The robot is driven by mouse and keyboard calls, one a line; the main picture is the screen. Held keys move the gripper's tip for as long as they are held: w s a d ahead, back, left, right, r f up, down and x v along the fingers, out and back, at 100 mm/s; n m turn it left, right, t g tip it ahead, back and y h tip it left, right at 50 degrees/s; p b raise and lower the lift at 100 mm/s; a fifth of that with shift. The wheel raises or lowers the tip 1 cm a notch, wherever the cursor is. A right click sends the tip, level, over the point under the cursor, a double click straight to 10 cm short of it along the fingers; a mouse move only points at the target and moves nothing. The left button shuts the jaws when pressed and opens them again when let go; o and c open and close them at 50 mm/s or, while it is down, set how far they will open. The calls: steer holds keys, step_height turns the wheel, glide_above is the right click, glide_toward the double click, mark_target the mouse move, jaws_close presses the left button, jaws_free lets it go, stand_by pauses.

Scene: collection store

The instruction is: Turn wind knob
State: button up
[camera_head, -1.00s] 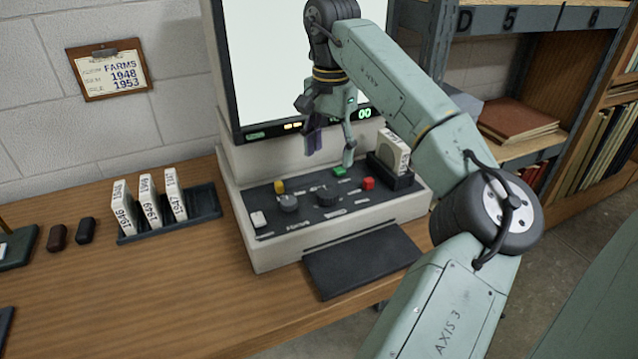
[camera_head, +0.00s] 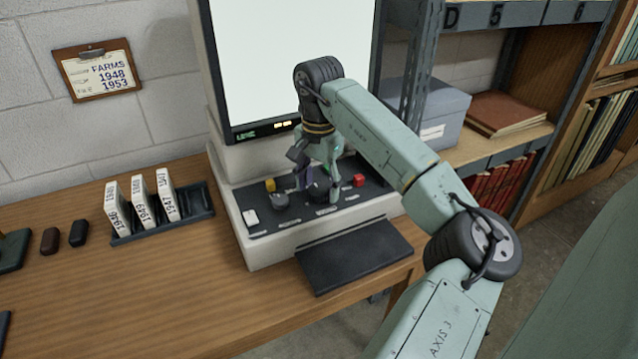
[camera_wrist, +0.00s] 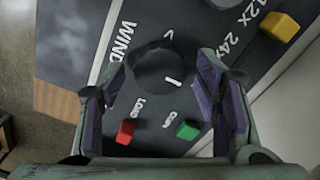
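The wind knob is a dark round knob with a white mark, beside the word WIND on the reader's control panel (camera_head: 349,209). It shows in the wrist view (camera_wrist: 160,68) and in the head view (camera_head: 318,193), partly behind my fingers. My gripper (camera_head: 317,188) is down at the panel. In the wrist view, my gripper (camera_wrist: 165,75) is open with one purple-padded finger on each side of the knob. I cannot tell whether the pads touch it.
A second grey knob (camera_head: 281,201) and a yellow button (camera_head: 270,185) are to the left. A red button (camera_head: 359,180) and a green button (camera_wrist: 187,130) are close to my fingers. The bright screen (camera_head: 285,60) rises behind. A rack (camera_head: 204,214) holds several labelled boxes at left.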

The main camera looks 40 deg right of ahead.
steer(key=c, duration=1)
